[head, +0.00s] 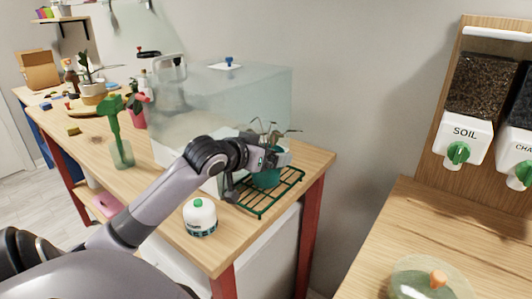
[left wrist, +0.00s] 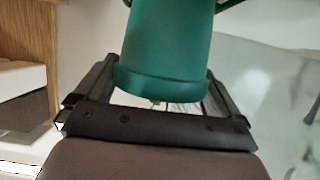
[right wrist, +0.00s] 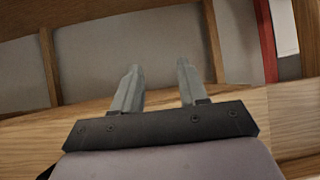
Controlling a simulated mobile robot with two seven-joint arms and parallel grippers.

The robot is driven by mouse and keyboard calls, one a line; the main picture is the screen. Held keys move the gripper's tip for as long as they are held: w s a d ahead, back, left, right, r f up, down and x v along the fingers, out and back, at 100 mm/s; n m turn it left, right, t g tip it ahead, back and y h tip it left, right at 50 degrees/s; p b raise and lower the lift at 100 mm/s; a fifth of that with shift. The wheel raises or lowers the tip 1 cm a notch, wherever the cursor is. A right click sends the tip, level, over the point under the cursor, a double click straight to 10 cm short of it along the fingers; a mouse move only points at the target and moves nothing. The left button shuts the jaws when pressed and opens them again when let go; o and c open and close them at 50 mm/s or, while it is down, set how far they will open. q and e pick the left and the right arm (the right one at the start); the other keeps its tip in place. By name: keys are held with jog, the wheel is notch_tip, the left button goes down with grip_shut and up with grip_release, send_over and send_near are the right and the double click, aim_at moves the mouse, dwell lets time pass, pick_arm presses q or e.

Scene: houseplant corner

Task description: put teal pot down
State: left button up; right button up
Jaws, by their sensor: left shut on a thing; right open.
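The teal pot (head: 267,178) holds a drooping plant (head: 268,133) and is at the green wire rack (head: 262,209) near the table's right end. My left gripper (head: 262,160) is shut on the pot. In the left wrist view the teal pot (left wrist: 167,45) sits between the fingers of the left gripper (left wrist: 165,98). I cannot tell whether the pot's base touches the rack. My right gripper (right wrist: 158,85) shows in the right wrist view, open and empty, by a wooden edge; it is not visible in the head view.
A clear case (head: 230,95) stands behind the rack. Soil dispensers (head: 466,130) hang on the right over another wooden counter (head: 430,225) with a lidded glass dish (head: 425,282).

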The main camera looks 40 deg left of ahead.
pick_arm(q)
jog(key=o, duration=0.9)
jog(key=shift+f, duration=0.1)
jog(key=shift+c, duration=0.2)
jog(key=shift+s+r, duration=0.15)
jog(key=shift+r, duration=0.05)
jog(key=v, duration=1.1)
jog(key=shift+s+r, duration=0.2)
jog(key=shift+s, duration=0.05)
jog(key=shift+s+d, duration=0.1)
jog(key=shift+d, duration=0.05)
